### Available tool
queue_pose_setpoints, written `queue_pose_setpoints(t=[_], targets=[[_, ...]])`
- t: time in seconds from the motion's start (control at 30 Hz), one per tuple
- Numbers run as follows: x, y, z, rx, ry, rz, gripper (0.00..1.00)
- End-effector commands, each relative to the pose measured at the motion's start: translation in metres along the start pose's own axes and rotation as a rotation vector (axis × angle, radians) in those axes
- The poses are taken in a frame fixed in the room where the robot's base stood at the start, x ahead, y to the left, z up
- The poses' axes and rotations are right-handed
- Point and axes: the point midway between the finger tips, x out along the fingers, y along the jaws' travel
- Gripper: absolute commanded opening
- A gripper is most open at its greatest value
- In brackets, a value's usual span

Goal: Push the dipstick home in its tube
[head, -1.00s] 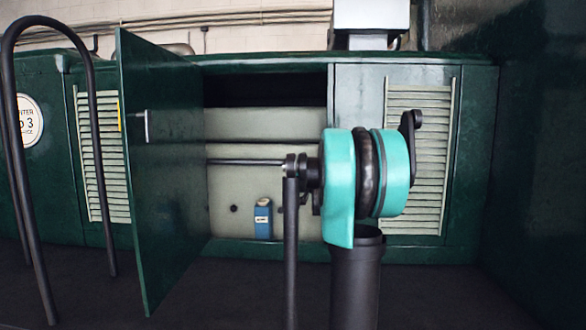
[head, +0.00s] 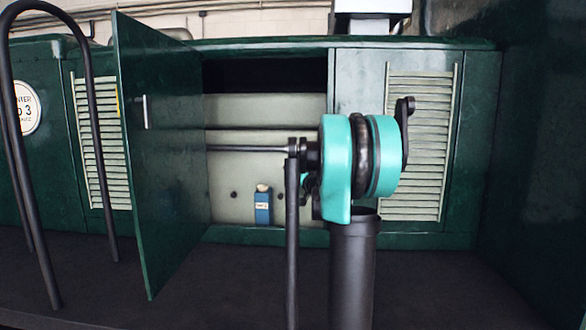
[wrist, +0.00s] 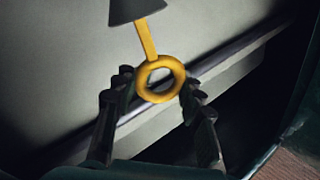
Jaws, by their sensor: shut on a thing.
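The dipstick's yellow ring handle (wrist: 160,79) is in the middle of the wrist view. A short yellow stem (wrist: 147,40) runs up from the ring to a dark flared tube mouth (wrist: 135,10) at the top edge, so part of the stem shows outside the tube. My gripper (wrist: 152,82) is shut on the ring, with one dark finger at each side of it. In the head view my teal and black arm stands before the open compartment and hides the gripper, dipstick and tube.
In the head view a green door (head: 165,170) stands open left of the compartment (head: 235,180). A blue container (head: 263,207) stands on the compartment floor. A dark hooped rail (head: 90,130) is at the left. Louvred panels (head: 420,140) flank the opening.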

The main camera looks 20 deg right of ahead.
Motion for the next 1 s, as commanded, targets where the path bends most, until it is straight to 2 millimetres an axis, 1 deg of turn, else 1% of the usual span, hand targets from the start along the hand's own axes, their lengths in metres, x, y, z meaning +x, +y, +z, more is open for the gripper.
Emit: queue_pose_setpoints(t=[0.4, 0.57, 0.6, 0.7, 0.8, 1.0], targets=[[-0.001, 0.011, 0.020, 0.000, 0.000, 0.000, 0.00], [-0.002, 0.014, 0.025, 0.000, 0.000, 0.000, 0.00], [-0.002, 0.013, 0.025, 0.000, 0.000, 0.000, 0.41], [-0.002, 0.013, 0.025, 0.000, 0.000, 0.000, 0.53], [-0.002, 0.013, 0.024, 0.000, 0.000, 0.000, 0.63], [-0.002, 0.013, 0.024, 0.000, 0.000, 0.000, 0.63]])
